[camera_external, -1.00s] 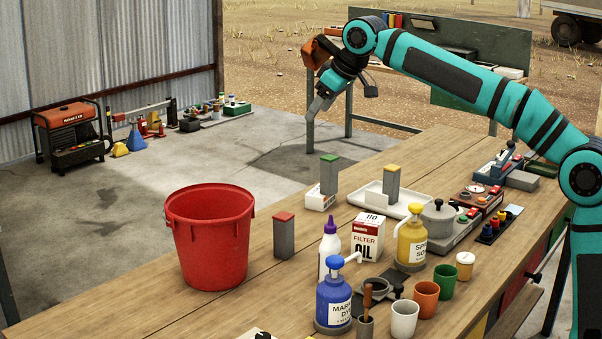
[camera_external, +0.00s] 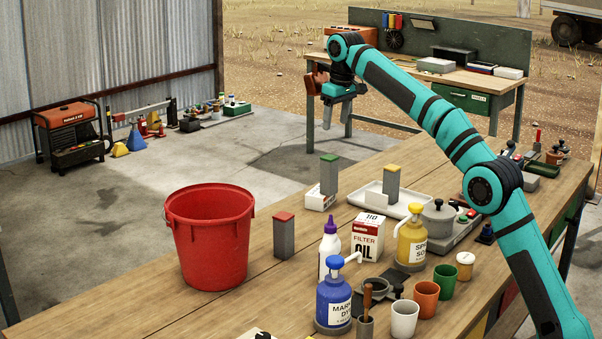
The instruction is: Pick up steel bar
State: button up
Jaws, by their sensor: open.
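Three upright grey steel bars stand on the wooden workbench. The red-topped bar (camera_external: 284,238) stands on bare wood, right of the red bucket. The green-topped bar (camera_external: 329,176) stands at a small white box, and I cannot tell whether it is in or behind it. The yellow-topped bar (camera_external: 391,183) stands at the white tray (camera_external: 367,198). My gripper (camera_external: 337,117) is open and empty, pointing down. In the picture it is above the green-topped bar and apart from all three.
A red bucket (camera_external: 208,240) stands at the left. An oil filter box (camera_external: 367,236), a yellow bottle (camera_external: 411,243), a blue bottle (camera_external: 333,300) and several cups crowd the front right. Bare wood lies in front of the bucket.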

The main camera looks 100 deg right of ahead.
aim_at(330, 157)
jog(key=f, duration=0.7)
jog(key=w+d+f, duration=0.1)
jog(key=f, duration=0.3)
jog(key=shift+w+f, duration=0.1)
jog(key=shift+f, duration=0.2)
jog(key=shift+w+d+f, duration=0.1)
jog(key=shift+w+f, duration=0.05)
jog(key=shift+f, duration=1.2)
jog(key=shift+w+d+f, duration=0.1)
jog(key=shift+f, duration=1.25)
jog(key=c, duration=1.2)
